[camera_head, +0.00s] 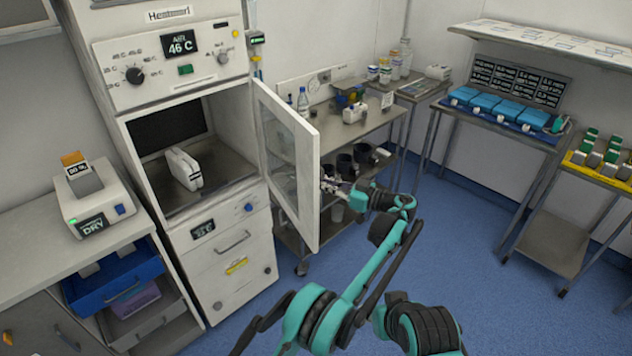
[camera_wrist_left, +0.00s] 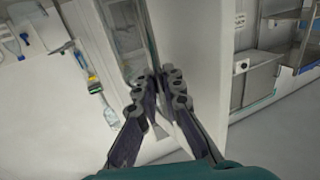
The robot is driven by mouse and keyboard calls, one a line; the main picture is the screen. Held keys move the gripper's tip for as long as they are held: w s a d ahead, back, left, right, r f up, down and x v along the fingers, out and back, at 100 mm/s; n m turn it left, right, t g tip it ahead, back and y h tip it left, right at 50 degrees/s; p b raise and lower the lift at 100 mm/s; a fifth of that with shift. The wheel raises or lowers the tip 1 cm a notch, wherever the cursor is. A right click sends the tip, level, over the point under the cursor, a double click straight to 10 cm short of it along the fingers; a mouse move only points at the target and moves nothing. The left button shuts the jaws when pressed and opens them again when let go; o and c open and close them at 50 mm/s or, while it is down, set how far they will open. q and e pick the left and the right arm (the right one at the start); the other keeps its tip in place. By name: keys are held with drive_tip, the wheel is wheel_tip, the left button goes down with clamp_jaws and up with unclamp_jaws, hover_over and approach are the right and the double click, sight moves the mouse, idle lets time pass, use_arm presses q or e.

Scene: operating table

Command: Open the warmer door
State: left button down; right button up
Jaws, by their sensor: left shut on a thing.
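The warmer (camera_head: 160,60) is a tall white cabinet at the left, with a display reading 46 C. Its door (camera_head: 310,190), a white frame with a glass pane, stands swung wide open on the right side of the opening. My left gripper (camera_head: 328,184) is at the door's outer side, near its free edge. In the left wrist view, the gripper (camera_wrist_left: 163,82) has its fingers close together against the white door (camera_wrist_left: 190,50), shut on its handle, which is mostly hidden by the fingers. My right gripper is not in view.
Inside the warmer's open chamber a white container (camera_head: 184,168) stands on the floor. A steel cart (camera_head: 350,132) with bottles and dark cups stands behind the door. A counter with a small DRY device (camera_head: 95,200) is at the left.

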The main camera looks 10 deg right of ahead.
use_arm(q)
drive_tip(key=c, duration=1.9)
unclamp_jaws()
drive_tip(key=shift+a, duration=0.1)
drive_tip(key=shift+r, duration=0.1)
